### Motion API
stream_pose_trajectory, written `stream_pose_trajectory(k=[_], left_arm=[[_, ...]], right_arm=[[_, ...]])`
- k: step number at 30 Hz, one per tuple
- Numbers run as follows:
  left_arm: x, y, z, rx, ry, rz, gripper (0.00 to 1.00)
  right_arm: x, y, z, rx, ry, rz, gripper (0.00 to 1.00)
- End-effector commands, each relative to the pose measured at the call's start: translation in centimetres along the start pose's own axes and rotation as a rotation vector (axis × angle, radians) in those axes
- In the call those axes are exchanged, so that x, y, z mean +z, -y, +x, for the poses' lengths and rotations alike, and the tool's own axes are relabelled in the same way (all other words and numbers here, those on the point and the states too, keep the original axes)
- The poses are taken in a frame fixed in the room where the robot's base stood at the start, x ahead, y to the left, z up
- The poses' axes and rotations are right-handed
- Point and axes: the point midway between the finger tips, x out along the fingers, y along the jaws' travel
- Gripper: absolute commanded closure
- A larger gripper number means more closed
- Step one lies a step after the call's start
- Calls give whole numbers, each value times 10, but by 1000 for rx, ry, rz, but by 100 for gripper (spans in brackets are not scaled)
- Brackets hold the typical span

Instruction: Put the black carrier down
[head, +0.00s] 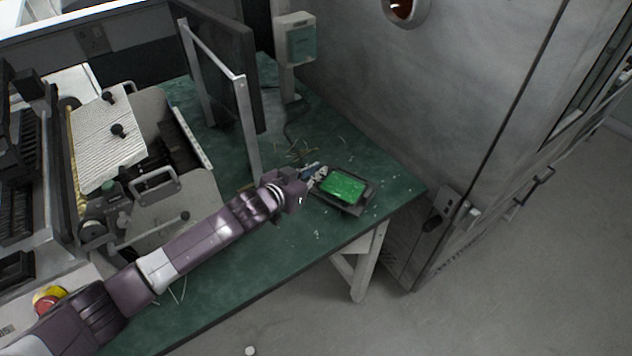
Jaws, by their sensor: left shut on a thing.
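The black carrier (362,201) is a shallow dark tray with a bright green board (342,186) in it. It is over the right end of the green table (398,189), near the corner. My left gripper (317,178) is at the left edge of the carrier and shut on it. The fingertips are small and partly hidden by my wrist. I cannot tell whether the carrier touches the tabletop or hangs just above it. My right gripper is not in view.
A dark upright panel with a light frame (241,115) stands behind my left arm. A machine with a ribbed light plate (107,140) fills the left side. Thin wire scraps (298,150) lie behind the gripper. Bare tabletop lies in front of the carrier, up to the table's edge.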

Motion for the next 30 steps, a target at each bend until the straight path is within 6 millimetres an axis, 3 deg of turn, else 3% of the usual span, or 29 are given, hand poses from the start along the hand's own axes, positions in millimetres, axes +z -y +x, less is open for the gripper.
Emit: stream_pose_trajectory(k=[7,19,20,24,30], left_arm=[[34,-1,14,0,3,-2,100],[40,0,16,0,2,-1,100],[40,0,16,0,3,-1,88],[40,0,16,0,3,-1,73],[40,0,16,0,3,0,73]], right_arm=[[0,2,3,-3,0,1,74],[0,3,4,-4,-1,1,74],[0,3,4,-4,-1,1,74],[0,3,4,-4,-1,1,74],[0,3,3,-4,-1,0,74]])
